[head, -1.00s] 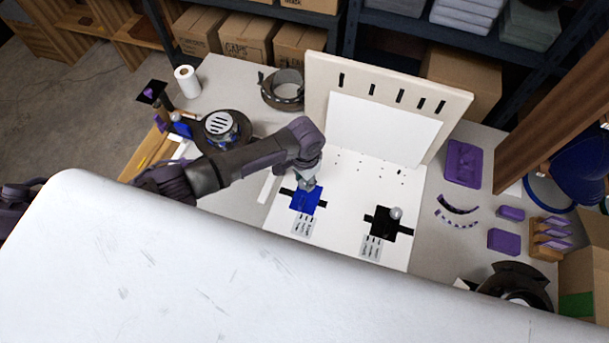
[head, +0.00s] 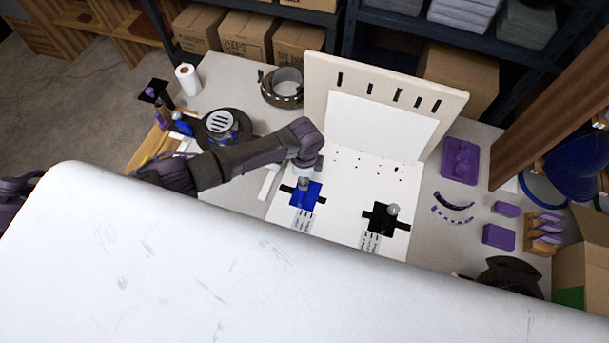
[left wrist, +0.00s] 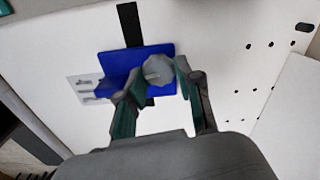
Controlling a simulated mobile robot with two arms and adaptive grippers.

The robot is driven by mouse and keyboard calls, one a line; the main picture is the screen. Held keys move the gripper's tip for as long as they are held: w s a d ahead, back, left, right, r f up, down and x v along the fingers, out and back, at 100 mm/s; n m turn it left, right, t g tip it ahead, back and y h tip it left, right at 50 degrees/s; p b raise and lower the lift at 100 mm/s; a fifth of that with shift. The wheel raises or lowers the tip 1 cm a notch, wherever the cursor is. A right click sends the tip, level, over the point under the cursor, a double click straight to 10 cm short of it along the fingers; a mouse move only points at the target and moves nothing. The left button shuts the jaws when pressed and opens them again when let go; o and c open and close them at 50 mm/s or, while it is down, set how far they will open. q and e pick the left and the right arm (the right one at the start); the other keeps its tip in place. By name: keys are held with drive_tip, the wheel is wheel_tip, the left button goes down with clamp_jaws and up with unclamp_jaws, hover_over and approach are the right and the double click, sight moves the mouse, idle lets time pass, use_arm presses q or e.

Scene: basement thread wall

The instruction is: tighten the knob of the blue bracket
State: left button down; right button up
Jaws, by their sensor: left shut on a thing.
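The blue bracket (head: 307,197) lies on the white board (head: 340,222), with a black strap under it. It also shows in the left wrist view (left wrist: 107,68). Its grey faceted knob (left wrist: 158,70) stands up from the bracket between the fingers of my left gripper (left wrist: 158,75). The fingers are shut on the knob from both sides. In the head view my left gripper (head: 304,184) comes down over the bracket and hides most of the knob. My right gripper is not in view.
A black bracket (head: 380,217) with a grey knob (head: 392,210) lies to the right on the board. An upright slotted panel (head: 455,105) stands behind. Purple parts (head: 460,160) lie at right. A large white surface (head: 200,260) fills the foreground.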

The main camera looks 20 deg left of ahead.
use_arm(q)
drive_tip(key=shift+m, duration=0.6)
drive_tip(key=c, duration=0.8)
unclamp_jaws()
drive_tip(key=shift+o, duration=0.2)
